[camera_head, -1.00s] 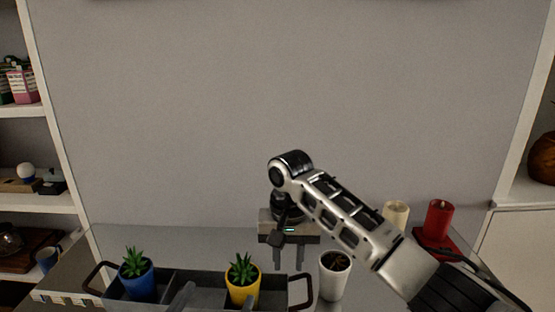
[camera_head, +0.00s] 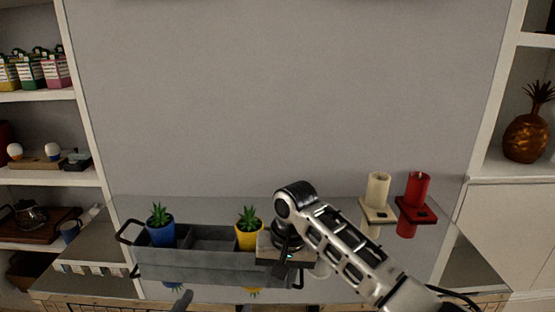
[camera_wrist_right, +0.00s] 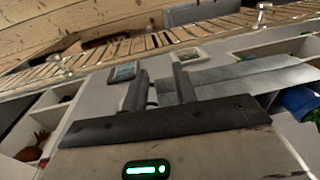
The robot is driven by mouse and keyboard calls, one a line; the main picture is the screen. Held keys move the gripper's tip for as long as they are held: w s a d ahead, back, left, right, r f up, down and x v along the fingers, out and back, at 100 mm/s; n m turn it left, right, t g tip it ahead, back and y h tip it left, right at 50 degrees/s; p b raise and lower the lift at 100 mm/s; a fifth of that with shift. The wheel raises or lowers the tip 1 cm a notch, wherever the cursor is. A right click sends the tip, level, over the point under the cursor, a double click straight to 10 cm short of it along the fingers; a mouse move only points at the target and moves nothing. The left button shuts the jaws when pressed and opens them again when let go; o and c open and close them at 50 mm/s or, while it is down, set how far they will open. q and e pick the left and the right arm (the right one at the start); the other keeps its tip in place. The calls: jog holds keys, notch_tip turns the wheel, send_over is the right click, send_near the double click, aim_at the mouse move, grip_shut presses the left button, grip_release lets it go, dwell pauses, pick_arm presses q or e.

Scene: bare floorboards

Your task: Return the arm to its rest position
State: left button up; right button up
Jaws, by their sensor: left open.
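My right gripper (camera_head: 285,262) hangs from the right arm just right of the yellow pot (camera_head: 249,236), over the right end of the grey tray (camera_head: 205,265). In the right wrist view its two fingers (camera_wrist_right: 160,90) stand apart with nothing between them.
The tray holds a blue succulent pot (camera_head: 160,235) at left and the yellow one at right; the middle compartment is empty. Cream (camera_head: 378,190) and red (camera_head: 418,188) candles stand at right.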

jog(key=s+d+f+t+y, duration=0.1)
jog(key=s+f+t+y, duration=0.1)
jog(key=s+f, duration=0.45)
jog(key=s+d+f+t+y, duration=0.1)
jog(key=s+f+t+y, duration=0.2)
jog(key=f, duration=0.6)
pick_arm(q)
jog(key=s+a+f+g, duration=0.2)
jog(key=s+f, duration=0.4)
jog(key=f, duration=0.3)
jog(key=s+a+f+g, duration=0.2)
jog(key=s+f+g, duration=0.2)
jog(key=f, duration=0.5)
jog(key=s, duration=0.2)
jog(key=shift+s+f+g+y, duration=0.2)
jog(key=shift+s+g+y, duration=0.1)
jog(key=shift+y, duration=0.1)
pick_arm(e)
jog(key=s+d+n+t+h, duration=0.2)
jog(key=s+d+t+h, duration=0.1)
jog(key=s+d, duration=0.9)
jog(key=shift+s+d+r+t+h, duration=0.2)
jog(key=shift+s+r+t+h, duration=0.15)
jog(key=shift+s+t, duration=0.55)
